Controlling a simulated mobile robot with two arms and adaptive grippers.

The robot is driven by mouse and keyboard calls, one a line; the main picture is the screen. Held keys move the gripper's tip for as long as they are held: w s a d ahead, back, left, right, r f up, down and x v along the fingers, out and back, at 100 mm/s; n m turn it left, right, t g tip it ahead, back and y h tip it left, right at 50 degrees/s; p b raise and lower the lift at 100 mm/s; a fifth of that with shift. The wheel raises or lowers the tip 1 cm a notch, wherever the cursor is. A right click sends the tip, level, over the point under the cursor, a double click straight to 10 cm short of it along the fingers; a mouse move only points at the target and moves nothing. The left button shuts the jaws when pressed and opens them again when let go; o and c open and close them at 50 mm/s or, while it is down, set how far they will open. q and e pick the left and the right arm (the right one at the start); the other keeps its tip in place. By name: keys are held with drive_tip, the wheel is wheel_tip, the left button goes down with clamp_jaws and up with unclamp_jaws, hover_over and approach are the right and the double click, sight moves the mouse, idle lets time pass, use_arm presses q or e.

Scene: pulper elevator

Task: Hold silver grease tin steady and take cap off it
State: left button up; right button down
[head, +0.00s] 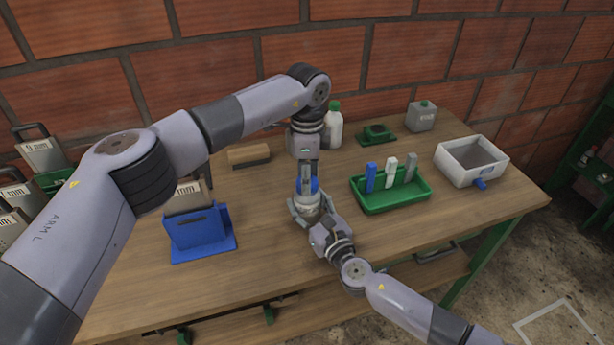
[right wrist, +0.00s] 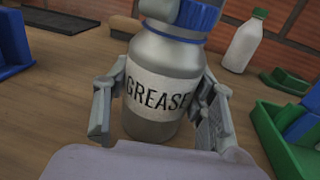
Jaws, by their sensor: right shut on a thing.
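The silver grease tin (right wrist: 165,60), labelled GREASE, stands upright on the bench, and it also shows in the head view (head: 307,205). Its blue cap (head: 313,185) is on top, partly cut off in the right wrist view (right wrist: 218,38). My right gripper (head: 308,212) is shut on the tin's body, with one finger on each side in the right wrist view (right wrist: 160,105). My left gripper (head: 306,180) points straight down at the cap from above. Its fingers overlap the cap, and whether they grip it cannot be made out.
A green tray (head: 395,203) with blue, white and grey upright pieces stands to the right. A blue holder (head: 200,235) stands at left. Behind are a white bottle (head: 333,130) with green cap and a wooden block (head: 249,155). A white basin (head: 470,160) stands at far right.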

idle(0.7)
use_arm(q)
drive_tip(key=shift+r, duration=1.1)
drive_tip(key=shift+r, duration=0.1)
drive_tip(key=shift+r, duration=1.9)
use_arm(e)
drive_tip(key=c, duration=0.6)
unclamp_jaws()
